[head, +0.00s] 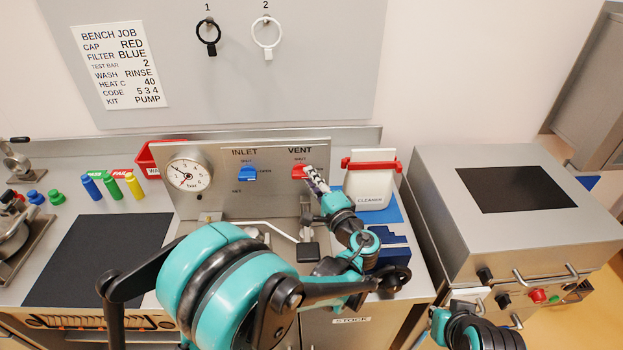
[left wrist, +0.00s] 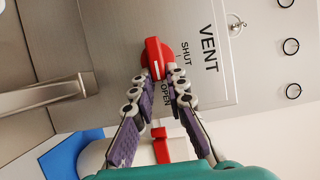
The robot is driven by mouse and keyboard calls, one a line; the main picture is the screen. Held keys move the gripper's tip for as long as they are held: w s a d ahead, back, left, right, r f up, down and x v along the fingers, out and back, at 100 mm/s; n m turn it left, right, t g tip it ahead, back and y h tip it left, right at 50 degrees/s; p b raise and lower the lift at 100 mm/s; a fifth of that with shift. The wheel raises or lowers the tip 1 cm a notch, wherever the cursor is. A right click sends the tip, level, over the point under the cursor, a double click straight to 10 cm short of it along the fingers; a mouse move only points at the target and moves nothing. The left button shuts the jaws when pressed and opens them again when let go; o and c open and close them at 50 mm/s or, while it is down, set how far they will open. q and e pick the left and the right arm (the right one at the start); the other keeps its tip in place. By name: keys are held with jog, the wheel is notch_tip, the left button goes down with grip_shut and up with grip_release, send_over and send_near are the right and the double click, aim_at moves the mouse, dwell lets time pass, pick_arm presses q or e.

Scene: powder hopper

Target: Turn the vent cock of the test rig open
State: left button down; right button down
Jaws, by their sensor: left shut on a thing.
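The red vent cock (head: 299,172) sits on the upright panel of the test rig (head: 235,202), below the word VENT. In the left wrist view the red cock (left wrist: 154,58) is close up, with SHUT and OPEN printed beside it. Its handle appears to lie toward the OPEN label, with a pale mark at that end. My left gripper (head: 308,173) is shut on the cock. In the left wrist view its two fingertips (left wrist: 161,76) flank the handle's lower end and partly cover it.
The blue inlet cock (head: 247,173) and a gauge (head: 188,175) are to the left on the panel. A white cleaner container (head: 370,183) with a red bar stands right of my left gripper. A dark blue block (head: 392,247) lies in front of it. A steel cabinet (head: 520,220) stands at right.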

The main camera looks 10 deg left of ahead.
pick_arm(q)
jog(key=c, duration=1.5)
grip_release()
jog(key=shift+c, duration=0.2)
jog(key=v, duration=1.2)
jog(key=shift+s+f, duration=0.1)
jog(key=shift+s, duration=0.05)
